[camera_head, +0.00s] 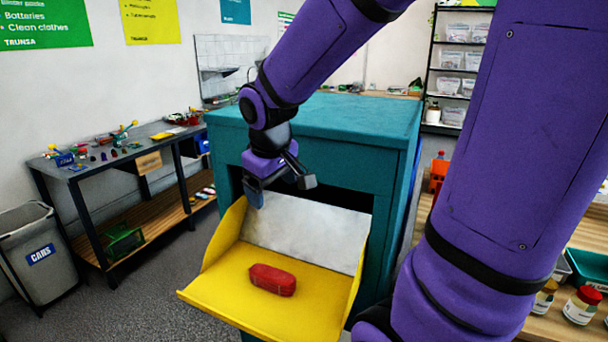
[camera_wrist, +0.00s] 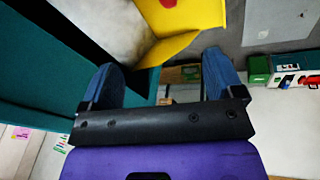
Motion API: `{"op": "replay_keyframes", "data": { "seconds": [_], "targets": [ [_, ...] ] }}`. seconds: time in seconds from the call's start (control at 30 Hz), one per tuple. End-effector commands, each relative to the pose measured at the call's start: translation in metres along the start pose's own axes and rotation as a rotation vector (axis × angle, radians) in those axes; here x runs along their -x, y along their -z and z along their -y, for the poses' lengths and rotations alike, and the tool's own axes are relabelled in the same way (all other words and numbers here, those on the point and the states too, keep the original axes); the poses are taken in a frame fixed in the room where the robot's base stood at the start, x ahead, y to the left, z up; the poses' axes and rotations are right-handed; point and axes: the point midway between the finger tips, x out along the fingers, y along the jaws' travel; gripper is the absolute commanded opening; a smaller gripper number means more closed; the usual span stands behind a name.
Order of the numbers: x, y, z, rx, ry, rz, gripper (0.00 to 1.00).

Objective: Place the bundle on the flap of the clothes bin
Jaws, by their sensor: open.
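The red bundle (camera_head: 272,279) lies on the yellow flap (camera_head: 225,285) of the teal clothes bin (camera_head: 340,135), near the flap's middle. The flap is folded down, with raised yellow sides and a pale back panel. My gripper (camera_head: 278,190) is above and behind the bundle, near the bin's opening and the flap's left side, apart from the bundle. In the wrist view my gripper (camera_wrist: 165,85) shows its two blue fingers spread apart with nothing between them. A corner of the yellow flap (camera_wrist: 195,15) shows beyond them, with a sliver of red at the top edge.
A workbench (camera_head: 130,155) with small items stands on the left, beside a grey bin labelled CABS (camera_head: 35,250). A wooden table with jars (camera_head: 580,305) is at the right. Floor is clear between the workbench and the flap.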

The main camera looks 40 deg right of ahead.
Motion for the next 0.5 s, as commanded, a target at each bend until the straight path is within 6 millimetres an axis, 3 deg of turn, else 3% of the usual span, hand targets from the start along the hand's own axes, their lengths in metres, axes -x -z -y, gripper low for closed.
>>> {"op": "replay_keyframes", "data": {
  "seconds": [0.03, 0.2, 0.5],
  "targets": [
    [0.016, -0.007, 0.004, -0.015, -0.001, -0.028, 0.87],
    [0.058, -0.037, 0.017, -0.076, 0.021, -0.098, 0.87],
    [0.108, -0.092, 0.036, -0.157, 0.104, -0.209, 0.87]
  ]
}}
